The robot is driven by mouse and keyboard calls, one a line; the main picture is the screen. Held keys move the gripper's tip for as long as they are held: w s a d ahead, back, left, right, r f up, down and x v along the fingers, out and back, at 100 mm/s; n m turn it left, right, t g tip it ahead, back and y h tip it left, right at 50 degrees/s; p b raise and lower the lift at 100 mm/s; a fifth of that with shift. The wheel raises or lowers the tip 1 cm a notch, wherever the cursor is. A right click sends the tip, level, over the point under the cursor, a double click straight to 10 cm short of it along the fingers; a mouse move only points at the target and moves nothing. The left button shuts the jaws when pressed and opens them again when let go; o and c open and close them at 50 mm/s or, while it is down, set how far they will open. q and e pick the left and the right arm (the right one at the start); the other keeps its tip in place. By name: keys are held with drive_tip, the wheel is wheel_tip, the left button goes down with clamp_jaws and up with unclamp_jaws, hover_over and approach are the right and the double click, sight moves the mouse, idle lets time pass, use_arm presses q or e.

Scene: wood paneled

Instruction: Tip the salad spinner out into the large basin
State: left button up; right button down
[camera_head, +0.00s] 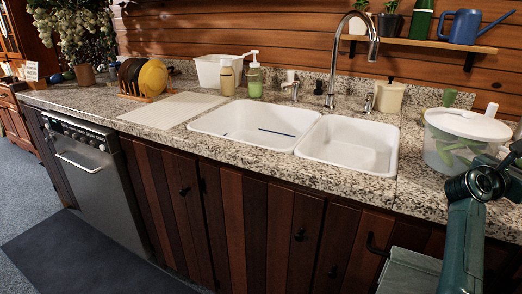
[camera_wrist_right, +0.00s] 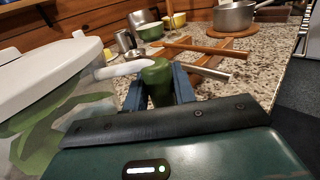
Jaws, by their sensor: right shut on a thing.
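The salad spinner (camera_head: 462,150) stands on the counter right of the sinks, a clear bowl with green leaves inside and a white lid (camera_head: 468,124). It also fills the left of the right wrist view (camera_wrist_right: 60,125). The large basin (camera_head: 225,122) is the left, wider white sink; it looks empty but for a dark blue line on its inner wall. My right gripper (camera_wrist_right: 160,88) is shut on the green grip (camera_wrist_right: 157,72) of the spinner's white handle, beside the bowl. In the head view its fingers are not clearly visible. My left gripper is not in view.
A smaller basin (camera_head: 350,145) and the tall faucet (camera_head: 350,40) lie between the spinner and large basin. Soap bottles (camera_head: 254,80), a white tub (camera_head: 213,70) and a plate rack (camera_head: 147,92) stand behind or left. A pot (camera_wrist_right: 234,18) and wooden boards are beyond my right gripper.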

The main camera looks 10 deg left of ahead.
drive_tip(key=shift+r+p, duration=1.35)
drive_tip(key=shift+r, duration=0.95)
drive_tip(key=c, duration=1.7)
unclamp_jaws()
drive_tip(key=shift+c, duration=0.2)
drive_tip(key=shift+f, duration=0.1)
clamp_jaws()
